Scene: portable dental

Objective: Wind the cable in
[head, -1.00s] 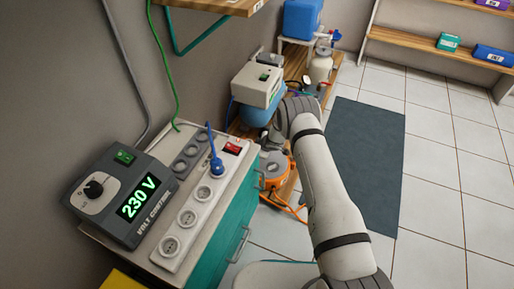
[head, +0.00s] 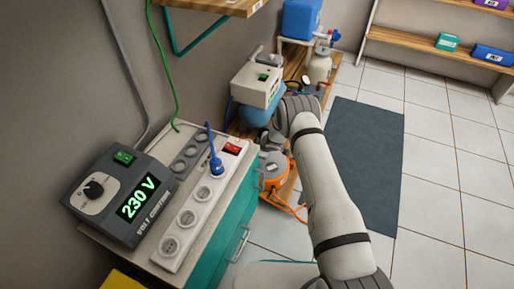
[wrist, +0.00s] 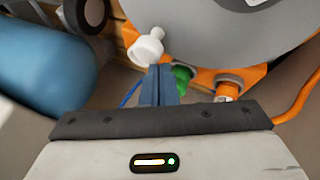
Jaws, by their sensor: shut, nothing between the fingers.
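An orange cable reel (head: 276,172) with a grey drum stands low beside the teal cabinet in the head view, partly hidden by my arm. In the wrist view its grey drum face (wrist: 205,32) fills the top, with a white crank knob (wrist: 148,47) at its lower left. My gripper (wrist: 160,72) is shut and empty, its fingertips close under the knob; I cannot tell whether they touch. Orange cable (wrist: 300,98) runs off at the right of the reel, and some lies by the cabinet (head: 291,208). A green plug-like part (wrist: 183,76) sits just right of the fingers.
A blue tank (wrist: 45,55) is close on the left in the wrist view. The teal cabinet (head: 213,250) carries a socket strip (head: 188,218) with a blue plug and a 230 V unit (head: 122,197). A dark mat (head: 365,165) lies on the open tiled floor at right.

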